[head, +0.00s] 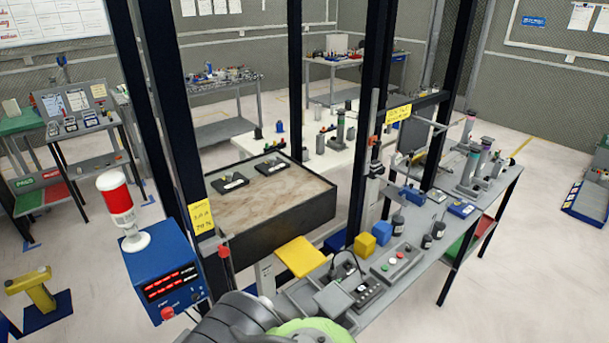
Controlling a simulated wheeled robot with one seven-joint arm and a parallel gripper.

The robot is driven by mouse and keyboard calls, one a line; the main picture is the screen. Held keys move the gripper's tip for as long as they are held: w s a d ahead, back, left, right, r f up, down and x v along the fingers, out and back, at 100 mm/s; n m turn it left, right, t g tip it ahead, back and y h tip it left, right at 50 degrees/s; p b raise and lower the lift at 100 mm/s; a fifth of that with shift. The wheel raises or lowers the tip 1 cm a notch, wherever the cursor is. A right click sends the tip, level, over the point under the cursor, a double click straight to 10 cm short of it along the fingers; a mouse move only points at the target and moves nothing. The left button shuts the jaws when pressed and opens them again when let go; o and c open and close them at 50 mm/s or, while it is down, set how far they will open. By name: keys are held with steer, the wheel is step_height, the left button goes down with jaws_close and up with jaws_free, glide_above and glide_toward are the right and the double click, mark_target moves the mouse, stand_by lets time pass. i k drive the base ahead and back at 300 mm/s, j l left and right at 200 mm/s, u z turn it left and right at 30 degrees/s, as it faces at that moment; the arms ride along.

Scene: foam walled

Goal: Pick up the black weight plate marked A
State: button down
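Two small black plates with white labels lie on the brown top of a dark box-like platform (280,211) inside the black frame. The nearer black plate (231,183) is at the left of the top. The farther black plate (270,167) lies behind it to the right. The label lettering is too small to read, so I cannot tell which is marked A. Dark and green rounded parts, apparently my arm, show at the bottom centre. My gripper's fingers are not in view.
Tall black posts (174,105) stand around the platform. A blue control box (162,277) with a red-and-white beacon stands at front left. A yellow plate (300,256) sits at the platform's front. A grey bench (440,250) with several instruments runs along the right.

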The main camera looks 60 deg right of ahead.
mark_target(231, 181)
steer(key=z, duration=1.4)
steer(key=i+u, duration=0.15)
steer(key=u, duration=0.25)
steer(key=i+l+u, duration=0.1)
steer(key=u, duration=0.35)
steer(key=i+l+u, duration=0.1)
steer(key=u, duration=0.3)
steer(key=i+l+u, duration=0.1)
steer(key=u, duration=0.3)
